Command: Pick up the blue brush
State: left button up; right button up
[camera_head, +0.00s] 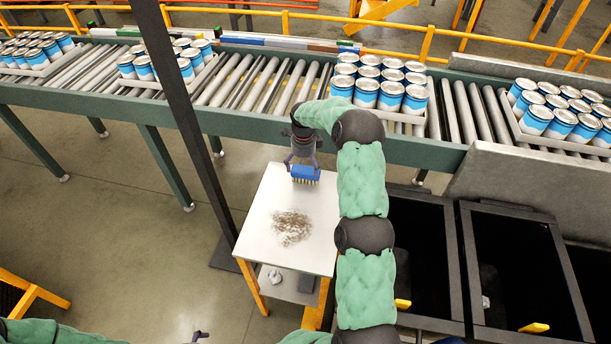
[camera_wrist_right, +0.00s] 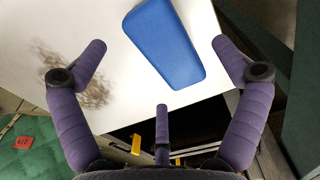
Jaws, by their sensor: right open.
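The blue brush (camera_head: 305,173) stands near the far end of the small white table (camera_head: 270,190), bristles down. Its smooth blue back also shows in the right wrist view (camera_wrist_right: 165,45). My right gripper (camera_head: 303,162) is just above it, fingers spread. In the wrist view, the two side fingers are on either side of the brush, with visible gaps, and a third finger points at it from below; nothing is held.
A pile of brownish debris (camera_head: 291,227) lies on the table. Behind is a roller conveyor (camera_head: 250,85) with trays of blue-and-white cans (camera_head: 380,90). Dark open bins (camera_head: 520,265) stand to the right. A dark post (camera_head: 185,110) rises to the left.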

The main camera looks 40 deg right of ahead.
aim_at(305, 171)
jog(key=f, duration=0.2)
jog(key=f+b, duration=0.1)
jog(key=f, duration=0.2)
jog(key=shift+s+d, duration=0.15)
jog(key=shift+s, duration=0.05)
jog(key=c, duration=1.3)
